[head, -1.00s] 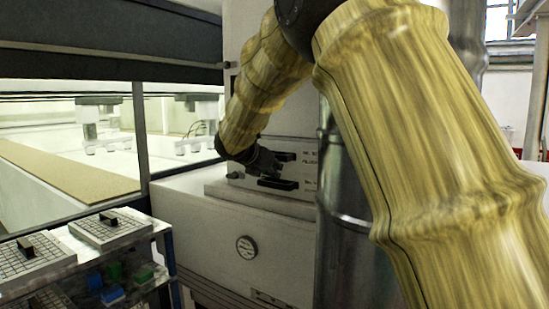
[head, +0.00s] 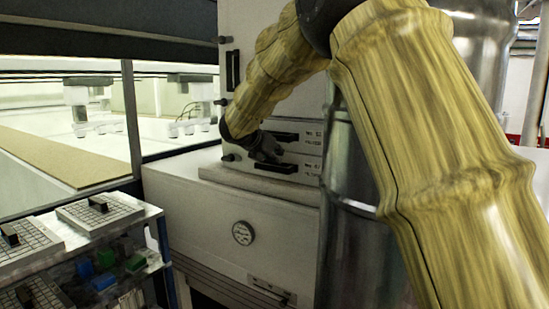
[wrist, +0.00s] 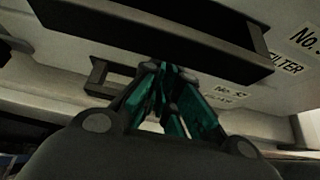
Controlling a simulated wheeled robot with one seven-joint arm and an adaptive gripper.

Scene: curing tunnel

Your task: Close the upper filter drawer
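The upper filter drawer (head: 311,135) is a pale front with a black bar handle (head: 286,137) in the cabinet at the middle of the head view. The lower drawer (head: 309,168), with its own black handle (head: 277,167), is below it. In the wrist view one large dark handle (wrist: 150,35) crosses the top, close to the camera; a smaller handle (wrist: 98,78) is behind. My gripper (head: 270,150) is in front of the drawers, at the handles' left part. In the wrist view its teal-padded fingers (wrist: 166,68) are close together with nothing visible between them. Whether they touch a drawer is unclear.
A white ledge (head: 225,180) juts out below the drawers, above a housing with a round gauge (head: 243,233). A shiny metal cylinder (head: 350,220) stands right of it, partly behind my arm. A rack with gridded trays (head: 100,211) stands at lower left, beside the tunnel opening.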

